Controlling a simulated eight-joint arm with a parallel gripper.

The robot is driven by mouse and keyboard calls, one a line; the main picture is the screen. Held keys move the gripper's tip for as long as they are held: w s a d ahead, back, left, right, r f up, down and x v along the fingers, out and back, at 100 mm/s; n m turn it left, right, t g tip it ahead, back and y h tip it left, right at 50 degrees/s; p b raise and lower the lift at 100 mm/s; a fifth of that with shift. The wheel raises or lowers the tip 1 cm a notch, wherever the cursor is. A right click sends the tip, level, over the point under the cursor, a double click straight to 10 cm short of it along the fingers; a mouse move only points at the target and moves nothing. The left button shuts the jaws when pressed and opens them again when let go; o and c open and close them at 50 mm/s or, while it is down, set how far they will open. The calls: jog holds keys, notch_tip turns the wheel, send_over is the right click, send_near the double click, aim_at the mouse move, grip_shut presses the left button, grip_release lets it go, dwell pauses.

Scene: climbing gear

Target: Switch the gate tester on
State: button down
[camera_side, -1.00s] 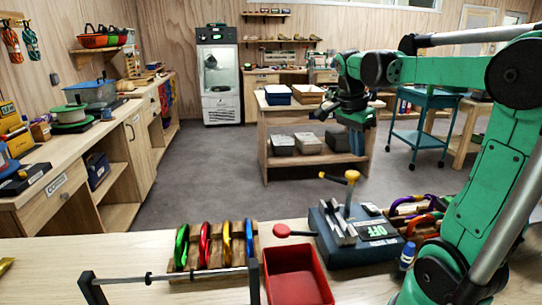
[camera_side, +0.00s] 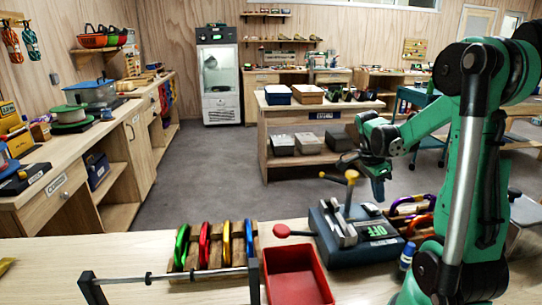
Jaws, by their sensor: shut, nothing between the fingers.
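The gate tester (camera_side: 372,252) is a dark blue box on the bench at the lower right. Its lit green display (camera_side: 378,231) reads OFF. A lever with a yellow knob (camera_side: 351,177) stands up from its top, and a lever with a red knob (camera_side: 282,231) sticks out to the left. Grey metal jaws (camera_side: 341,229) sit on top of it. My gripper (camera_side: 378,194) is shut and empty, pointing down. In the picture it is just right of the yellow knob and above the back of the tester; their gap in depth is unclear.
A red open bin (camera_side: 298,288) stands left of the tester. More carabiners (camera_side: 412,215) and a small blue-and-white bottle (camera_side: 406,256) are close on the tester's right.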

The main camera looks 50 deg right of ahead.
jog(key=shift+s+a+f, duration=0.1)
jog(key=shift+f, duration=0.7)
